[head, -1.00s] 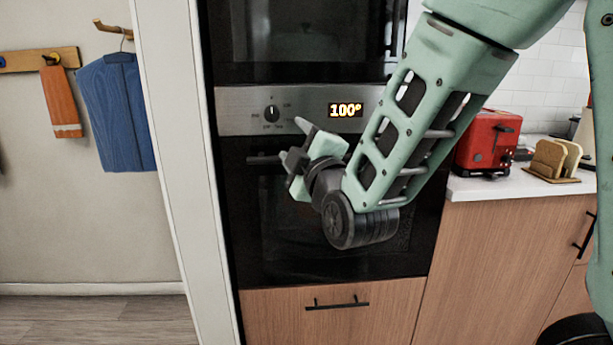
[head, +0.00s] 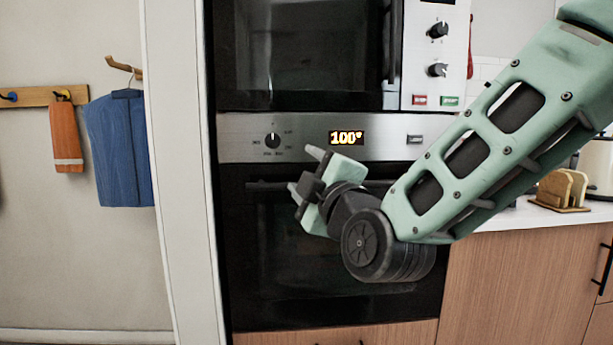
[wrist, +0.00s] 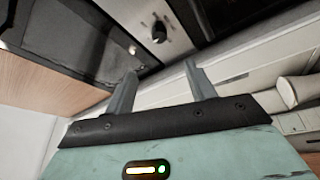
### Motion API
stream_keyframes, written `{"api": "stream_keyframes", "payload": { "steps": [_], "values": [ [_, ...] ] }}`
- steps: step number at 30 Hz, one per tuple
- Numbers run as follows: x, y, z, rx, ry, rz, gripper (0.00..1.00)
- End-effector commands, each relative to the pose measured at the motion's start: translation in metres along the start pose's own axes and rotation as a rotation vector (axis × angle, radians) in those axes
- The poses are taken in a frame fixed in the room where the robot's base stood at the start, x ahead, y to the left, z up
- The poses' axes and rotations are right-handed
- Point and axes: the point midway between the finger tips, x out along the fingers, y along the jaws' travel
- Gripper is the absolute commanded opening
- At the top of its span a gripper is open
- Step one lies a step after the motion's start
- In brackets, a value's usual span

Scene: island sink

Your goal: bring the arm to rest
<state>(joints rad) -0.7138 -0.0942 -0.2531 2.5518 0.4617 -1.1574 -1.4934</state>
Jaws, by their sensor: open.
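My gripper (head: 303,172) is open and empty in the head view, in front of the oven (head: 290,290) and a little below its control panel. Its fingers point to the left. My arm runs from the upper right down to the wrist, bent at the dark round joint. In the wrist view my gripper (wrist: 158,85) shows two grey fingers spread apart with nothing between them. I cannot tell from these frames how far the fingertips are from the oven.
A microwave (head: 300,55) sits above the oven, whose display reads 100°. At the right, bread slices in a holder (head: 562,190) stand on the white counter (head: 500,216). An orange towel (head: 65,137) and a blue garment (head: 120,150) hang at the left. Floor is hidden.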

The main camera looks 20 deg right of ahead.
Motion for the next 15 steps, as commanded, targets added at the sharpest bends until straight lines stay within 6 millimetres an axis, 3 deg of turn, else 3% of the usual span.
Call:
{"api": "stream_keyframes", "payload": {
  "steps": [8,11,15],
  "values": [
    [-0.001,-0.005,-0.002,0.018,0.006,-0.025,0.55],
    [-0.004,-0.028,-0.011,0.090,0.026,-0.133,0.55],
    [-0.027,-0.086,-0.032,0.265,0.028,-0.424,0.55]
  ]
}}
